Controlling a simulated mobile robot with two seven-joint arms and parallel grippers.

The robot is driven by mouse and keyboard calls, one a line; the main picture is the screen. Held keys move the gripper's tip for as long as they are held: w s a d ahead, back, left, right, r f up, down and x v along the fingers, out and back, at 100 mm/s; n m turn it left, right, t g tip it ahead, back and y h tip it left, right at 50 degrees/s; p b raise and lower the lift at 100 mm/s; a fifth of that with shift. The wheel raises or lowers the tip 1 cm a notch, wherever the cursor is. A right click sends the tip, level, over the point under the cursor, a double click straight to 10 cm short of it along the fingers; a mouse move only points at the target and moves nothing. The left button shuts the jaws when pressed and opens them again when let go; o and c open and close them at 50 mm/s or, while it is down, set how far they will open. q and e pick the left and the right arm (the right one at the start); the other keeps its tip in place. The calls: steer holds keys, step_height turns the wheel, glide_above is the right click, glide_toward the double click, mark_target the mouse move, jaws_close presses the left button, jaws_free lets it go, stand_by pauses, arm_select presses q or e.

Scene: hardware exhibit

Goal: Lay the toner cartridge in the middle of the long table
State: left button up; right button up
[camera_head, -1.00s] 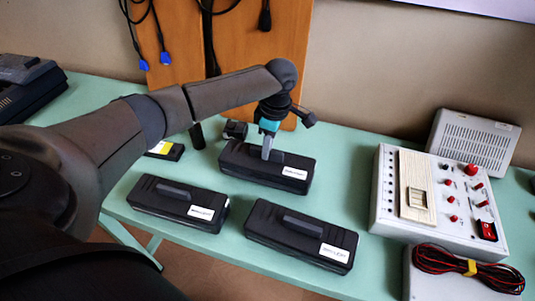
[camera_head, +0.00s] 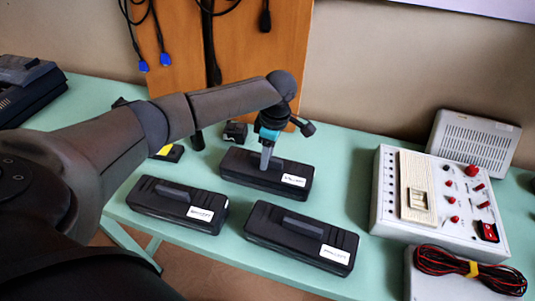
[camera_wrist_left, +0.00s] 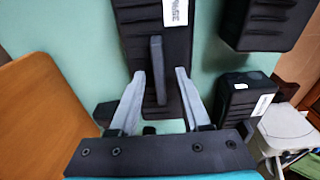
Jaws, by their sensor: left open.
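Three black toner cartridges with raised handles and white labels lie flat on the long green table (camera_head: 345,125). One is at the back (camera_head: 235,165), one at the front left (camera_head: 150,198) and one at the front right (camera_head: 270,225). My left gripper (camera_head: 266,167) points down at the back cartridge's handle. In the left wrist view, my left gripper (camera_wrist_left: 160,78) is open, with one finger on each side of the handle (camera_wrist_left: 157,65) and visible gaps. The back cartridge's body also shows there (camera_wrist_left: 135,35). My right gripper is in neither view.
A white control box (camera_head: 385,195) with red knobs and a grey vented unit (camera_head: 475,140) stand on the right. A small black block (camera_head: 236,131) sits behind the back cartridge. A wooden board (camera_head: 260,60) with hanging cables stands at the back. Green table shows between cartridges and control box.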

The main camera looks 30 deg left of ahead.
arm_select(q)
step_height(320, 180, up, 12)
steer(key=d+p, duration=0.1)
steer(key=p, duration=0.1)
steer(key=shift+w+d, duration=0.15)
steer(key=shift+d, duration=0.1)
